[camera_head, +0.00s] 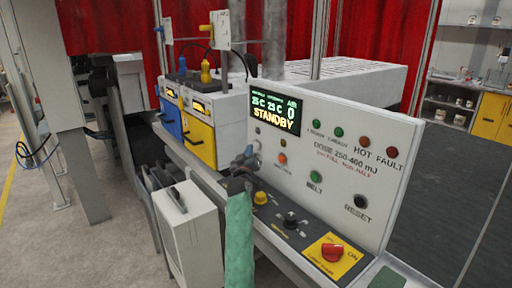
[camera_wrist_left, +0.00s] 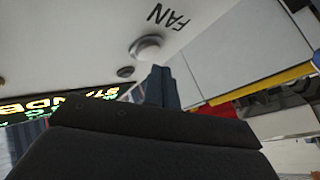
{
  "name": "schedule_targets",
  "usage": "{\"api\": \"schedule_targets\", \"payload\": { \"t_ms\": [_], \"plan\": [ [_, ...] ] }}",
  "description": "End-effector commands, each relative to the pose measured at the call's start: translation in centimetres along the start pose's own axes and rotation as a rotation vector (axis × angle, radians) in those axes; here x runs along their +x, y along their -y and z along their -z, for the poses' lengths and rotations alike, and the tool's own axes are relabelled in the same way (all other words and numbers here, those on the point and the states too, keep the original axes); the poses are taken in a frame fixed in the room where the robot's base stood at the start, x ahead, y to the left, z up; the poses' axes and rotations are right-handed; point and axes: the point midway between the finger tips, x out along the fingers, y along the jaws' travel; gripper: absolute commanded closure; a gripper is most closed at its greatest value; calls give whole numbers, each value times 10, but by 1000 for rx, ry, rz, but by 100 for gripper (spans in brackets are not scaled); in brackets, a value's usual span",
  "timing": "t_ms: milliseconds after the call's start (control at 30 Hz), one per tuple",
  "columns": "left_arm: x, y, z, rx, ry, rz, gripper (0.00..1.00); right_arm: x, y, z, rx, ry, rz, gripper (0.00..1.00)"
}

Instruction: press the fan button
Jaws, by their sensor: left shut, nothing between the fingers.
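In the head view my left gripper (camera_head: 247,154) is at the left end of the control panel (camera_head: 335,130), below the display (camera_head: 274,112) reading STANDBY. The fan button cannot be made out there and may be hidden by the gripper. My right gripper is not in view.
A yellow knob (camera_head: 260,198), a black knob (camera_head: 291,219) and a red switch (camera_head: 332,252) on a yellow plate sit on the sloped console below. An orange button (camera_head: 282,159) and a green button (camera_head: 315,177) are right of the gripper.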

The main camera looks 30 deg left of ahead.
Motion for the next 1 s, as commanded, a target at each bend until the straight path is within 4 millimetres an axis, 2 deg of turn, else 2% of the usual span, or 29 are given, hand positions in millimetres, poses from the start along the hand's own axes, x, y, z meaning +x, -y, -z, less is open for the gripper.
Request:
{"api": "schedule_targets", "payload": {
  "t_ms": [433,1000],
  "plan": [
    [0,0,0,0,0,0,100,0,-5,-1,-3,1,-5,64],
    [0,0,0,0,0,0,100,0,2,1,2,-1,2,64]
  ]
}}
